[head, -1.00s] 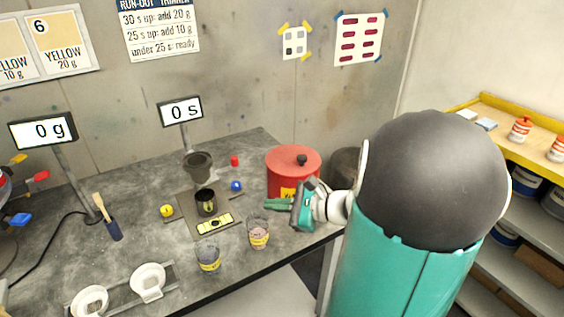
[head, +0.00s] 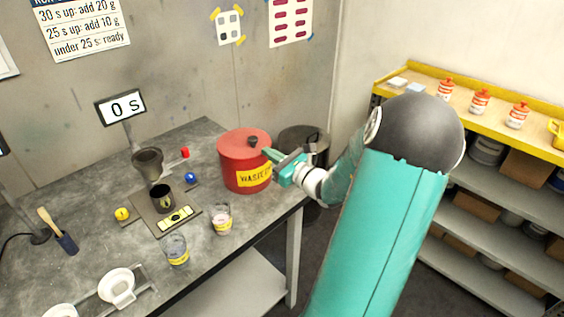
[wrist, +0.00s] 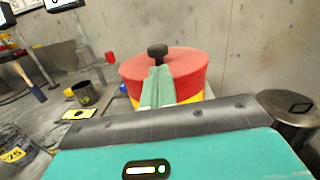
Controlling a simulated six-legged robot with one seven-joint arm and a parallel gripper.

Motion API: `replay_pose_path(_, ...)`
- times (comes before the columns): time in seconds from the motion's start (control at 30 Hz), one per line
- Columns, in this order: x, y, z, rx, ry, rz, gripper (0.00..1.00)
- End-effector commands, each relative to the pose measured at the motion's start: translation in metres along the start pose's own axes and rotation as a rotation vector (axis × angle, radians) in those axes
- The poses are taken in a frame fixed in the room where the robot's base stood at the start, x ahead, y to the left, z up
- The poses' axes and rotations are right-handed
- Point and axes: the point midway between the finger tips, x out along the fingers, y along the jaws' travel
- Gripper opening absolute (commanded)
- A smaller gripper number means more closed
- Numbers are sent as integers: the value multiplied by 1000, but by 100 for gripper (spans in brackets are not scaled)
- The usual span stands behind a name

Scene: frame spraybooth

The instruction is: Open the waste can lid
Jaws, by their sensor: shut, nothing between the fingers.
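The red waste can (head: 236,176) stands on the grey bench near its right end, with a yellow label reading WASTE on its front. Its red lid (head: 240,138) is on, with a small black knob (head: 253,141) on top. My gripper (head: 267,153) is shut and empty, in front of the can at its right side, with its green fingertips close to the lid's rim. In the wrist view the fingers (wrist: 158,78) point at the lid just below the knob (wrist: 158,52). I cannot tell whether they touch the lid.
A dark lidded bin (head: 300,140) stands behind and right of the can. Yellow-edged shelves (head: 470,110) line the right wall.

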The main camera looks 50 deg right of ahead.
Motion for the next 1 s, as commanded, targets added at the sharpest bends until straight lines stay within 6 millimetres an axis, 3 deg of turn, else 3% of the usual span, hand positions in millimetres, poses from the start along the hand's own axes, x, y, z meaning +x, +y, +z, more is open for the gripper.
replay_pose_path(0.23, 21, 1, 0, 0, 1, 0, 0)
replay_pose_path(1.0, 24, 2, 10, 2, 54, 3, 0)
